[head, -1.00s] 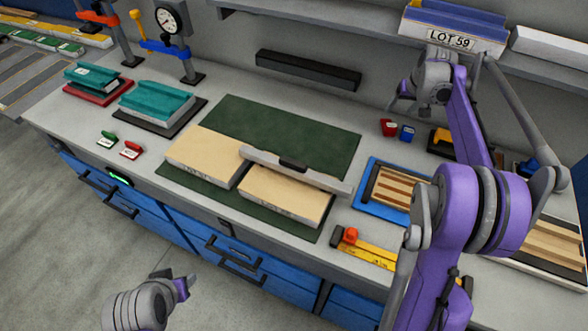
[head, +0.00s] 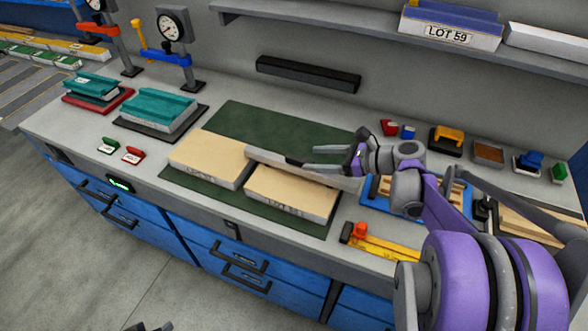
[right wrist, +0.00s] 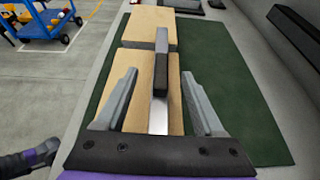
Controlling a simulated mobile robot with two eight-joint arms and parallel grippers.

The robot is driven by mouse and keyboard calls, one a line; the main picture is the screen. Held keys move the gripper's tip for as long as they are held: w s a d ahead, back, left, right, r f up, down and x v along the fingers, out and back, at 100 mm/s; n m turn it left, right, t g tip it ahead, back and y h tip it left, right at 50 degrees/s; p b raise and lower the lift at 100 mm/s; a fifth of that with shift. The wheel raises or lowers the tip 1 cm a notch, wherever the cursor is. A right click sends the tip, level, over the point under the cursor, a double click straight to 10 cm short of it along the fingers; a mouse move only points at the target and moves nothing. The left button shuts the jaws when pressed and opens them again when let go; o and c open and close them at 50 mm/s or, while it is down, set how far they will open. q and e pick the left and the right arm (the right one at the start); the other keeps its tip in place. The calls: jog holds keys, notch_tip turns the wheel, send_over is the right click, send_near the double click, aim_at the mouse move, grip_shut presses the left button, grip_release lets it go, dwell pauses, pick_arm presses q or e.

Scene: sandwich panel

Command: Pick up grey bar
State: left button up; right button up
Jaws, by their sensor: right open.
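In the right wrist view the bar (right wrist: 158,118) runs lengthwise between my fingers, with a dark handle (right wrist: 161,76) on top. My right gripper (head: 308,157) is open around the handle's line, one finger to each side with gaps. The right wrist view shows its two fingers (right wrist: 160,74) spread and empty. Of my left arm, only small dark tips (head: 150,327) show at the head view's bottom edge.
The tan blocks (head: 290,195) lie on a green mat (head: 290,130). A blue-rimmed tray (head: 368,190) and yellow tool (head: 375,243) are to the right. Teal-topped stacks (head: 155,107) stand left. A black rail (head: 308,73) is on the back wall, below a shelf.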

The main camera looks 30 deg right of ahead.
aim_at(290, 159)
jog(key=x, duration=0.3)
jog(key=shift+w+f, duration=0.2)
jog(key=shift+w, duration=0.15)
jog(key=shift+f+x, duration=0.2)
jog(key=shift+x, duration=1.2)
jog(key=shift+f+x, duration=0.15)
jog(key=shift+x, duration=1.25)
jog(key=shift+s, duration=0.2)
jog(key=shift+c, duration=0.3)
grip_shut()
jog(key=shift+d+r, duration=0.1)
